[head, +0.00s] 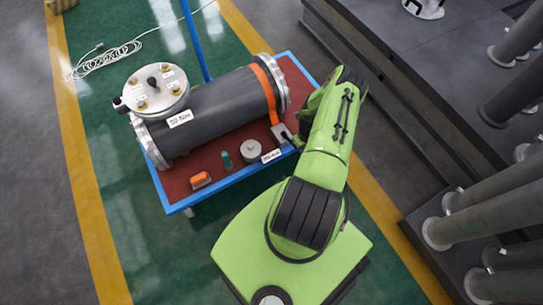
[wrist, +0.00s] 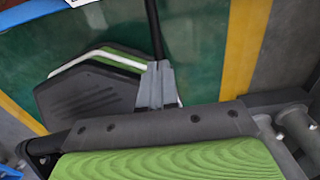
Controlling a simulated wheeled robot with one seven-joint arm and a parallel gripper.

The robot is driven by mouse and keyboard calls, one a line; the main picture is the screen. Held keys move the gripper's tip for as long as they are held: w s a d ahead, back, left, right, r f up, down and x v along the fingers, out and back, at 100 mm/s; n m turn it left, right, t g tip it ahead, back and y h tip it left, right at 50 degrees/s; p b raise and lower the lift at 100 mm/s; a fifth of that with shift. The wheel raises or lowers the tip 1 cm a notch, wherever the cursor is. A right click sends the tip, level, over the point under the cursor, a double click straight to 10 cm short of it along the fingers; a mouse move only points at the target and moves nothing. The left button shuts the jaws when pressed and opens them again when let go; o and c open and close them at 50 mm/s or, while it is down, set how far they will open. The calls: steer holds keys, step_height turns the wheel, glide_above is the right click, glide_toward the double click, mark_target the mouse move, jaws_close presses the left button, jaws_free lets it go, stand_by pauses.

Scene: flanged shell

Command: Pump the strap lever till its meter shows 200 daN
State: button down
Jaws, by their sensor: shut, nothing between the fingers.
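The dark grey shell (head: 215,108) lies on a red-topped trolley. An orange strap (head: 264,88) wraps its right end and runs down to a small grey strap device (head: 281,132) at the trolley's front right edge. A white label (head: 271,156) sits near it, its text too small to read surely. My gripper is mostly hidden by my arm in the head view, close to the strap device. In the wrist view my gripper (wrist: 155,68) has its grey fingers shut and empty. A thin black rod, apparently the lever (wrist: 152,30), extends from the fingertips upward; contact is unclear. No meter reading is legible.
Dark steps (head: 385,120) and grey pipes (head: 485,215) stand right.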

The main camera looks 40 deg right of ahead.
step_height(320, 180, up, 12)
steer(key=p, duration=0.9)
steer(key=shift+f, duration=0.25)
stand_by(0.4)
